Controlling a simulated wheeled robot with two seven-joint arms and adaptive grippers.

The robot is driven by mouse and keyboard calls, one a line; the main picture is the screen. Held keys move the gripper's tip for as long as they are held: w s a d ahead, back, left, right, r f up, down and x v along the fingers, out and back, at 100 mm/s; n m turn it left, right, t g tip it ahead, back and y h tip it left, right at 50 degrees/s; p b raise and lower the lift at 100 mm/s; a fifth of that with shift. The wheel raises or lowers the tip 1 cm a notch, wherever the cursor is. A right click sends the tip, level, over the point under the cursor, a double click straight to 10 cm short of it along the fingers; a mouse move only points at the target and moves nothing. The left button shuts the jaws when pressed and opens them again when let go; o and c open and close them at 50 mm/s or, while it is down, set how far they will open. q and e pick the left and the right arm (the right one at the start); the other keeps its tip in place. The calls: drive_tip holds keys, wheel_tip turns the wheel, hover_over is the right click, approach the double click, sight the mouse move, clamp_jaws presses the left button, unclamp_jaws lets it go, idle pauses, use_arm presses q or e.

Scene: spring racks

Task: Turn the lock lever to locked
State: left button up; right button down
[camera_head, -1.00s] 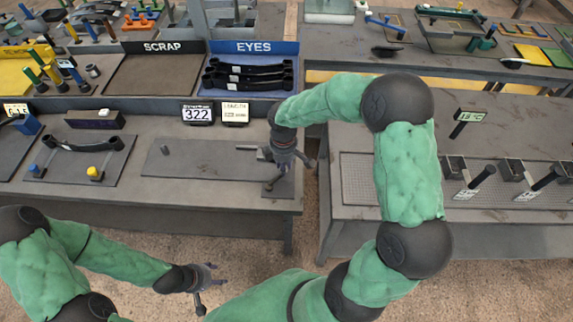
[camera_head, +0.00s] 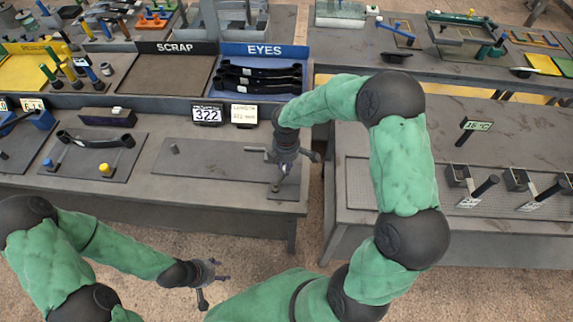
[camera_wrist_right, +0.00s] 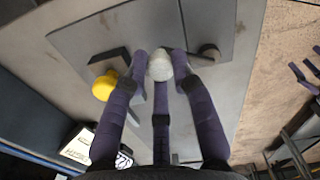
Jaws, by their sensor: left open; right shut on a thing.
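My right gripper (camera_head: 283,172) is over the front right part of a grey fixture plate (camera_head: 215,168) on the left bench. In the right wrist view, its fingers (camera_wrist_right: 160,62) are closed around a pale round knob (camera_wrist_right: 160,68), which seems to be the lock lever's knob. The lever's arm is mostly hidden by the fingers. A yellow cap (camera_wrist_right: 103,86) with a dark bracket is left of the fingers, and a dark round post (camera_wrist_right: 208,54) is right of them. My left gripper (camera_head: 205,282) is open and empty in front of the bench.
A 322 display (camera_head: 207,115) and a pale label (camera_head: 244,115) stand behind the plate. The EYES bin (camera_head: 258,92) with black bars and the SCRAP bin (camera_head: 165,75) are farther back. A bench with several dark handles (camera_head: 485,187) is at right, across a gap.

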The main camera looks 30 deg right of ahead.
drive_tip(key=c, duration=1)
unclamp_jaws()
wheel_tip(320, 180, up, 12)
